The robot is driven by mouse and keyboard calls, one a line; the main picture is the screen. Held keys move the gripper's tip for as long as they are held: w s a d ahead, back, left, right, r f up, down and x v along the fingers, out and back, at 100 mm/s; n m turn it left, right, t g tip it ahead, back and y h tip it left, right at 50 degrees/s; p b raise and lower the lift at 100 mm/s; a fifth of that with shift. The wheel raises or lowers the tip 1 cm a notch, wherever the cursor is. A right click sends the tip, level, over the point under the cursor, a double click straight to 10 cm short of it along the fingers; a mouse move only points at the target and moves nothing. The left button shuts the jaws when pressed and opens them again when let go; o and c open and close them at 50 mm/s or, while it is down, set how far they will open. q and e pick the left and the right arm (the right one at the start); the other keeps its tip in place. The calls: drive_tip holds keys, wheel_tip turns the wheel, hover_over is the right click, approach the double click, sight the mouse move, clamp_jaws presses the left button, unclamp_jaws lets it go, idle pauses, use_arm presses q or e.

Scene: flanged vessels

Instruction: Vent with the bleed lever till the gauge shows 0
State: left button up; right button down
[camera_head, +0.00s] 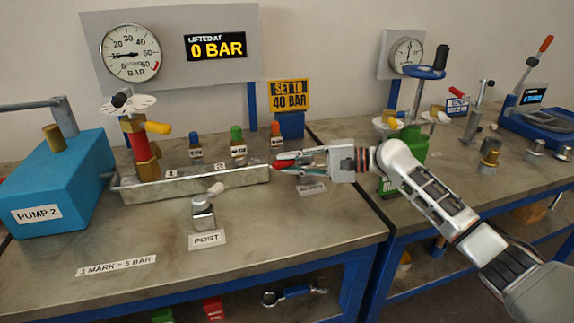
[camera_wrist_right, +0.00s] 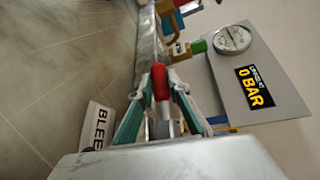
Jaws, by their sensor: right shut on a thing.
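The bleed lever (camera_head: 284,163) has a red grip and sits at the right end of the steel manifold block (camera_head: 200,184). My right gripper (camera_head: 288,164) reaches in from the right and is shut on the red grip. In the right wrist view the red grip (camera_wrist_right: 160,80) lies between the two fingers. The BLEED label (camera_head: 311,188) lies on the bench below the gripper. The round gauge (camera_head: 130,52) is on the back panel; its needle seems to point left, near 10, but is small. My left gripper is not in view.
A display (camera_head: 215,46) reads "LIFTED AT 0 BAR". The front of the bench is mostly clear.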

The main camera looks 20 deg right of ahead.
drive_tip(key=c, duration=2.1)
unclamp_jaws()
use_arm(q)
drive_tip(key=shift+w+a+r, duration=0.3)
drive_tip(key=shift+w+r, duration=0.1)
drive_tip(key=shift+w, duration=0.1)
use_arm(e)
drive_tip(key=shift+o, duration=1)
